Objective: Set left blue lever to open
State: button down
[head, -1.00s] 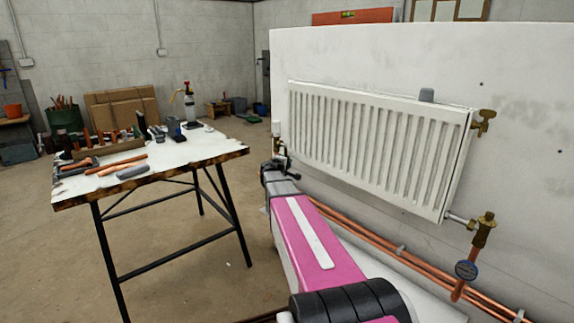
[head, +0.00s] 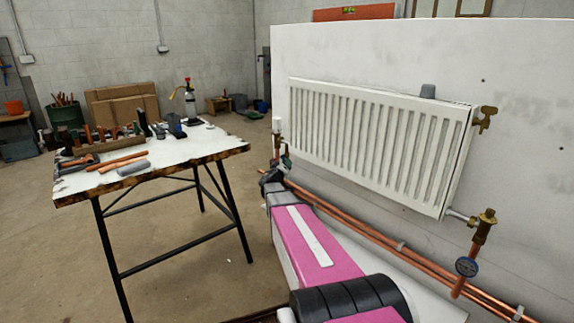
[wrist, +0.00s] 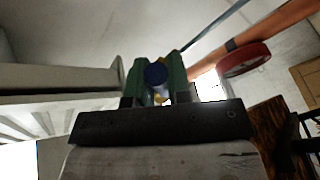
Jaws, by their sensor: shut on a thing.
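The left blue lever (wrist: 155,74) shows in the wrist view as a small dark blue rounded end. My gripper (wrist: 157,72) has its green fingers shut on it, one on each side. A bit of brass shows just below the blue part. The rest of the lever is hidden by the fingers, so its angle cannot be told. In the head view my gripper (head: 286,160) is small, at the lower left end of the radiator, below the left valve (head: 277,140). The lever itself cannot be made out there.
The white radiator (head: 375,145) hangs on a pale panel. A workbench (head: 150,165) with tools stands left. A red disc (wrist: 246,60) and pipe show in the wrist view.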

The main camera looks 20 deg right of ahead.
jog(key=m, duration=0.1)
jog(key=w+f+m+h, duration=0.1)
jog(key=m, duration=0.1)
jog(key=shift+a, duration=0.15)
jog(key=shift+w+a+f+m+h, duration=0.1)
jog(key=shift+w+m+h, duration=0.15)
jog(key=shift+m+h, duration=0.6)
jog(key=shift+w+a+f+m+h, duration=0.1)
jog(key=shift+w+m+h, duration=0.15)
jog(key=shift+m, duration=1.1)
jog(key=c, duration=1.4)
grip_release()
jog(key=shift+o, duration=0.2)
jog(key=v, duration=1.1)
jog(key=shift+g, duration=0.4)
